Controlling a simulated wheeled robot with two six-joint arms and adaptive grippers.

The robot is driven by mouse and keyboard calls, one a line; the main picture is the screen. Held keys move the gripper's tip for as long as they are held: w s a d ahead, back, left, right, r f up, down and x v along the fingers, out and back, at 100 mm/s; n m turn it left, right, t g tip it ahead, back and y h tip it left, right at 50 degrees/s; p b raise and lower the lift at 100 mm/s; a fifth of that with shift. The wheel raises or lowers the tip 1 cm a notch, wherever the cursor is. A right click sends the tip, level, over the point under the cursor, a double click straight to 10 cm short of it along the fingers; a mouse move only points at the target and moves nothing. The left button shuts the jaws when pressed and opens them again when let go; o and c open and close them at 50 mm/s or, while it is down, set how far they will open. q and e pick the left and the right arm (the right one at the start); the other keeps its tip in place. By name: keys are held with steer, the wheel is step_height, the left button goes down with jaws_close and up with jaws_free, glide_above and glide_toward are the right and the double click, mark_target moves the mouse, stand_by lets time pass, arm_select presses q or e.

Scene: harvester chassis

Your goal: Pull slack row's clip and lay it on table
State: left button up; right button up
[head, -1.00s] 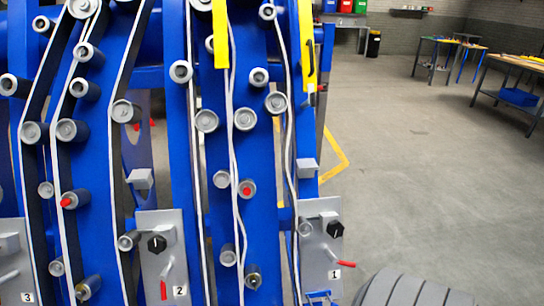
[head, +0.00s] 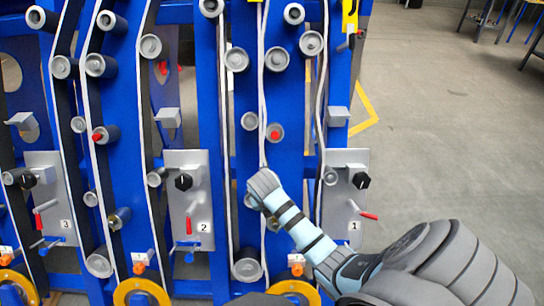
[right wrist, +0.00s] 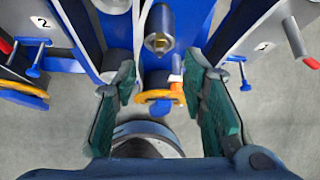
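Row 1 is the right-hand row of the blue chassis in the head view; its white-edged belt (head: 319,105) looks wavy. A small orange clip-like piece (head: 296,261) with a white tag sits low on this row, above a yellow ring (head: 293,290). The orange piece also shows in the right wrist view (right wrist: 157,82), below a grey roller with a brass-coloured end (right wrist: 160,28). My right gripper (right wrist: 160,72) is open, its two teal-padded fingers spread either side of that piece with gaps. In the head view my right forearm hides part of row 1. My left gripper is out of view.
Panel 1 (head: 346,180), with a black knob and red lever (head: 369,216), stands right of my forearm. Panel 2 (head: 187,195) is to the left, with a similar orange piece (head: 139,263) lower on its row. Tables stand at the far top right (head: 490,12); open floor lies between.

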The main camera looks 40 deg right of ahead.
steer(key=b+x, duration=0.7)
steer(key=x, duration=0.7)
steer(key=shift+w, duration=0.1)
steer(key=shift+c, duration=0.2)
steer(key=shift+r, duration=0.1)
jaws_close()
